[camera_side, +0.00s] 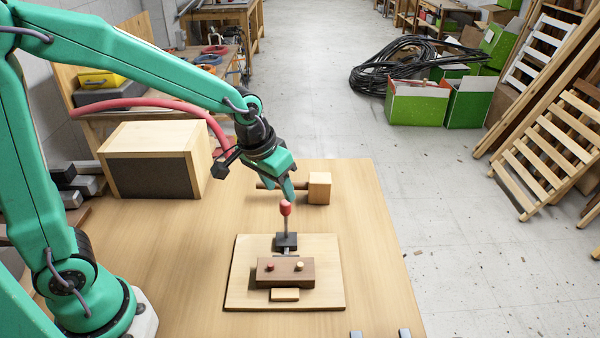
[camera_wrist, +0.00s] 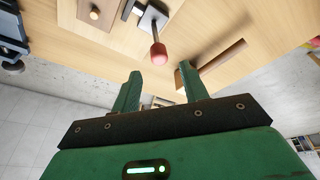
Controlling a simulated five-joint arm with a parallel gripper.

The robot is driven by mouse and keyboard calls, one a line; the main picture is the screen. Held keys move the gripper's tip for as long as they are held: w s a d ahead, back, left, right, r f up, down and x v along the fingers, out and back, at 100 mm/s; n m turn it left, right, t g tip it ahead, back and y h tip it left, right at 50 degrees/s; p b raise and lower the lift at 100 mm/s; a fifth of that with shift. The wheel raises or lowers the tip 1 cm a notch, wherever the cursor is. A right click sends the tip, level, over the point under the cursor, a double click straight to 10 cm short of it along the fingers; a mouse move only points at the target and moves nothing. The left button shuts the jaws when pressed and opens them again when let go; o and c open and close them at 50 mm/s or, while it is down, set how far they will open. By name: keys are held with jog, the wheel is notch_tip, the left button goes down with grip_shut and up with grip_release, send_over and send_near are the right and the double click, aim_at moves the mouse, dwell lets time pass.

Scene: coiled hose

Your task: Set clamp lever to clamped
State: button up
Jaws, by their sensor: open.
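The clamp lever (camera_side: 286,223) stands roughly upright on a small dark base, with a red knob (camera_side: 286,207) on top. Its base is fixed to a light wooden board (camera_side: 240,292) on the table. In the wrist view the red knob (camera_wrist: 158,54) lies just beyond my fingertips, centred between them. My gripper (camera_side: 288,190) is open and empty, close above and behind the knob in the side view. The wrist view shows its two fingers (camera_wrist: 160,74) spread apart. I cannot tell whether a finger touches the knob.
A wooden mallet (camera_side: 319,188) lies behind my gripper. A wooden box (camera_side: 150,160) stands at the table's back left. The table's right side is clear.

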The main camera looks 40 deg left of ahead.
jog(key=shift+d, duration=0.1)
jog(key=c, duration=0.9)
jog(key=shift+w+d+r+m, duration=0.1)
jog(key=shift+m, duration=0.4)
grip_shut()
jog(key=d+r+m+g, duration=0.2)
jog(key=d+r+m, duration=0.1)
jog(key=m, duration=0.7)
jog(key=d+r+m+g+y, duration=0.1)
jog(key=d+r+m+g, duration=0.1)
jog(key=m, duration=0.9)
jog(key=d+r, duration=0.1)
jog(key=d, duration=0.1)
jog(key=shift+d+r+g, duration=0.2)
jog(key=shift+d+g, duration=0.1)
